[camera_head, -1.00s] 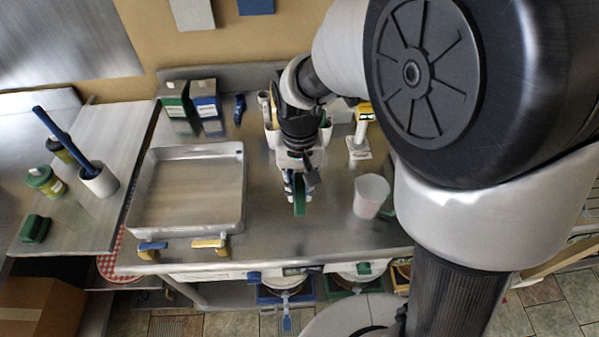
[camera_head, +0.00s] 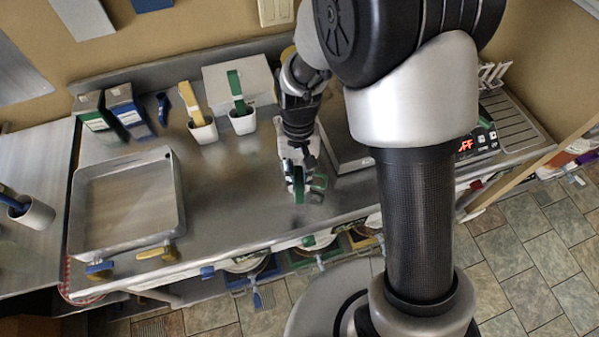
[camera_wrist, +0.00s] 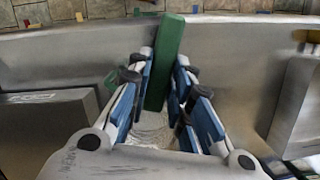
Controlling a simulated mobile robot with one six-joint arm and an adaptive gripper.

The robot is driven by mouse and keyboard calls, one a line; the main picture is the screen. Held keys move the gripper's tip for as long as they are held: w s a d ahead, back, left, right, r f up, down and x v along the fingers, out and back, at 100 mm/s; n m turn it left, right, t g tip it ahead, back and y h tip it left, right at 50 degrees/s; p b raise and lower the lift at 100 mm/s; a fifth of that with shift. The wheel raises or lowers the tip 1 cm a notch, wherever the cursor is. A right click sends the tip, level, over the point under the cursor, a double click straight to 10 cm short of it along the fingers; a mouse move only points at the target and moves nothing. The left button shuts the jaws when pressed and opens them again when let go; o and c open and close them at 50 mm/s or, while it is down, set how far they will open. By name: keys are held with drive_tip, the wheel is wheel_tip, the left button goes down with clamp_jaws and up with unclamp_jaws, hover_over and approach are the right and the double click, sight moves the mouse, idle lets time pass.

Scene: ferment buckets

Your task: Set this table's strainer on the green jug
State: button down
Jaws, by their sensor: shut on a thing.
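My gripper (camera_head: 299,188) is shut on a green handle, which I take to be the strainer's. In the wrist view the handle (camera_wrist: 166,60) stands between the blue finger pads and points toward the table's front edge. A pale, mesh-like surface shows below the fingers; I cannot tell whether it is the strainer's bowl or the jug. A green part (camera_head: 319,182), likely the green jug's handle, shows just right of my gripper. The jug's body is mostly hidden behind my gripper, so I cannot tell whether the strainer touches it.
A metal tray (camera_head: 78,218) fills the table's left part. Two white cups with yellow (camera_head: 190,98) and green (camera_head: 236,88) handled tools stand at the back. Cartons (camera_head: 126,108) stand back left. Clamps (camera_head: 156,252) sit on the front edge, with buckets below. The table between tray and gripper is clear.

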drive_tip(key=shift+f+b, duration=1.85)
drive_tip(key=shift+f, duration=1.05)
drive_tip(key=shift+f, duration=0.15)
drive_tip(key=c, duration=1.4)
unclamp_jaws()
drive_tip(key=shift+o, duration=0.4)
drive_tip(key=o, duration=0.5)
drive_tip(key=shift+r+p, duration=2.75)
drive_tip(key=shift+r, duration=0.75)
